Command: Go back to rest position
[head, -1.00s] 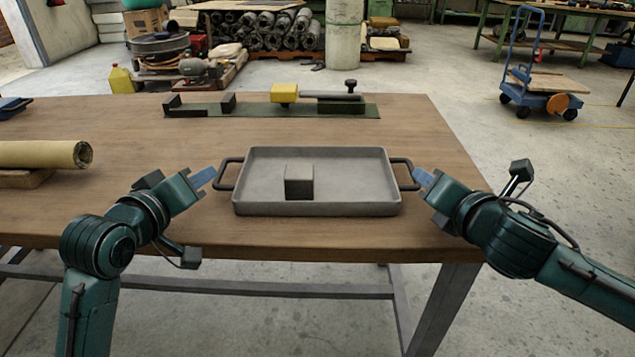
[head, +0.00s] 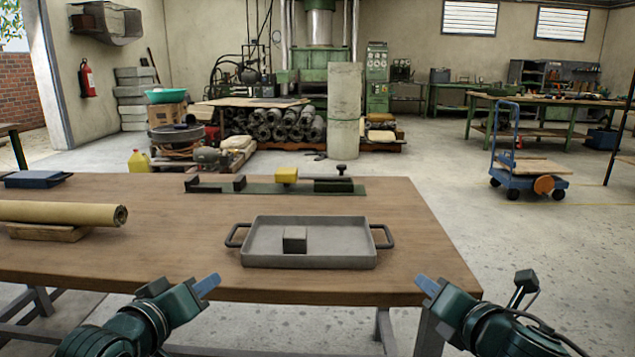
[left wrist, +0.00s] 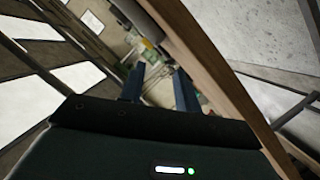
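My left gripper (head: 207,286) is in front of the table's near edge at the lower left of the head view, clear of the tray. In the left wrist view its two blue fingers (left wrist: 159,85) stand apart with nothing between them. My right gripper (head: 427,285) is near the table's front right corner, also clear of the tray; from the head view I cannot tell its finger gap. The grey two-handled tray (head: 345,255) lies flat on the wooden table (head: 180,235). A small grey block (head: 294,239) sits inside it, left of the middle.
A tan sheet roll (head: 60,213) rests on a wooden support at the left of the table. A green strip with a yellow block (head: 287,175) lies at the back. A blue cart (head: 520,180) stands on the floor at the right. The table's front right is clear.

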